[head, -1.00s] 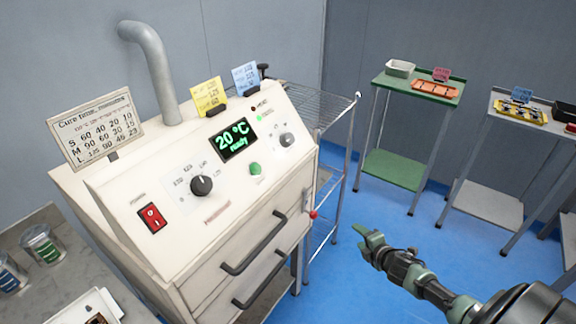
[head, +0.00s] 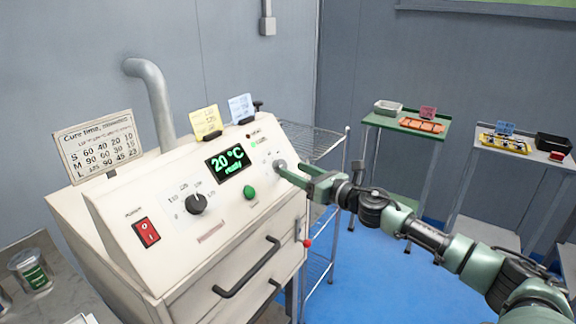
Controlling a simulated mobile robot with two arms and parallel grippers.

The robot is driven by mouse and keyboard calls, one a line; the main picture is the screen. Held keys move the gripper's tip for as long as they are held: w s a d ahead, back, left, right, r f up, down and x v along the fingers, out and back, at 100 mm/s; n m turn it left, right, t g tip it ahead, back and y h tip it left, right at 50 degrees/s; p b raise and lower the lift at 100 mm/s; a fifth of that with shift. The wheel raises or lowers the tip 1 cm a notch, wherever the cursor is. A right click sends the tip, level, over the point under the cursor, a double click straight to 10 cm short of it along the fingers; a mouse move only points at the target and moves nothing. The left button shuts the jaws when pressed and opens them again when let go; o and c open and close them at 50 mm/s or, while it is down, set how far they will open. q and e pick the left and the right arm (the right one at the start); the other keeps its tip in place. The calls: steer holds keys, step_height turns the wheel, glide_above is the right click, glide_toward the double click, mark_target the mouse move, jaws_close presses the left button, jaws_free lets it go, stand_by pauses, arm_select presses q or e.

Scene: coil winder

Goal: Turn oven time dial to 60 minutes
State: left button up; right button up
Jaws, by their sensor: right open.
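The cream oven (head: 150,215) has a sloped panel with two dials. The grey dial (head: 279,163) at the panel's right end is partly covered by my right gripper (head: 287,170). That gripper is open, with its fingertips at the dial; I cannot tell whether they touch it. The black dial (head: 196,203) at the left of the panel is clear. The markings around both dials are too small to read surely, so I cannot tell which is the time dial or its setting. My left gripper is not in view.
The display (head: 228,162) reads 20 °C, ready. A green button (head: 249,193) and a red switch (head: 146,232) are on the panel. Yellow (head: 207,121) and blue (head: 240,107) cards and a cure time chart (head: 97,144) stand on top. A wire rack (head: 325,150) stands right of the oven.

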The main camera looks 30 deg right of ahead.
mark_target(283, 166)
steer(key=shift+p+x, duration=0.3)
steer(key=shift+x, duration=0.85)
steer(key=shift+w+a, duration=0.2)
steer(key=shift+w, duration=0.4)
